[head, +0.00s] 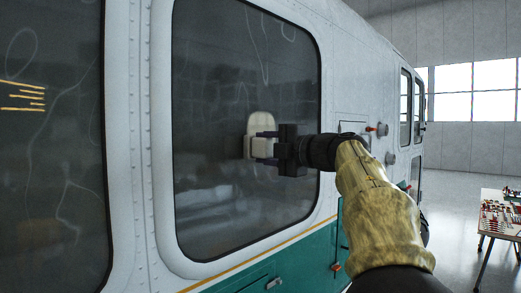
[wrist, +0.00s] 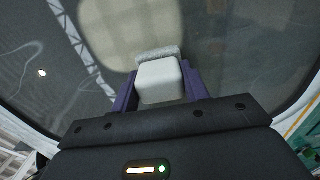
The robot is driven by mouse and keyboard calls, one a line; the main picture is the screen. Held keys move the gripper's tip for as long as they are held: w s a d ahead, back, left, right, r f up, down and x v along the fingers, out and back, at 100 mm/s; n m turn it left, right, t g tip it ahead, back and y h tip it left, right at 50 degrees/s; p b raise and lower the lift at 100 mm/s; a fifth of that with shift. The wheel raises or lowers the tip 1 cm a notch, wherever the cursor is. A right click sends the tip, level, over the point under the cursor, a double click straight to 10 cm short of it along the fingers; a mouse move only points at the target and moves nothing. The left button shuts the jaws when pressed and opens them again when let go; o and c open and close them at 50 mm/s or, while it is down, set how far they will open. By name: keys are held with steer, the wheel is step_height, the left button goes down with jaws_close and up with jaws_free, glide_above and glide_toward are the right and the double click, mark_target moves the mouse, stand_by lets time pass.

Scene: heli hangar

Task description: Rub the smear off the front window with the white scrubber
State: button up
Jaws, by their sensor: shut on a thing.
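My gripper (head: 262,147) is shut on the white scrubber (head: 256,149), a pale block with a rounded pad, in front of the middle window (head: 215,90). The wrist view shows the scrubber (wrist: 160,80) between the purple fingers, its pad facing the dark glass. A broad beige patch (wrist: 125,30) lies on the glass just beyond it; I cannot tell whether it is the smear or a reflection. I cannot tell whether the pad touches the glass. Thin pale squiggles mark the upper glass and the left window (head: 50,150), which also has several short yellow strokes (head: 22,97).
A riveted white frame (head: 138,130) stands between the two large windows. Small fittings (head: 382,129) stick out of the hull right of my gripper. A table (head: 500,218) with small items stands at the far right. Open floor (head: 455,205) lies between it and the hull.

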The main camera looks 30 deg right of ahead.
steer(key=shift+w+d, duration=0.25)
steer(key=shift+d, duration=0.45)
steer(key=shift+w+d, duration=0.25)
steer(key=shift+d, duration=0.45)
steer(key=shift+w+d, duration=0.35)
steer(key=shift+d, duration=0.5)
steer(key=shift+w+d, duration=0.35)
steer(key=shift+d, duration=0.5)
steer(key=shift+w+d, duration=0.35)
steer(key=shift+d, duration=0.5)
steer(key=shift+w+d, duration=0.3)
steer(key=shift+d, duration=0.55)
steer(key=shift+r, duration=0.85)
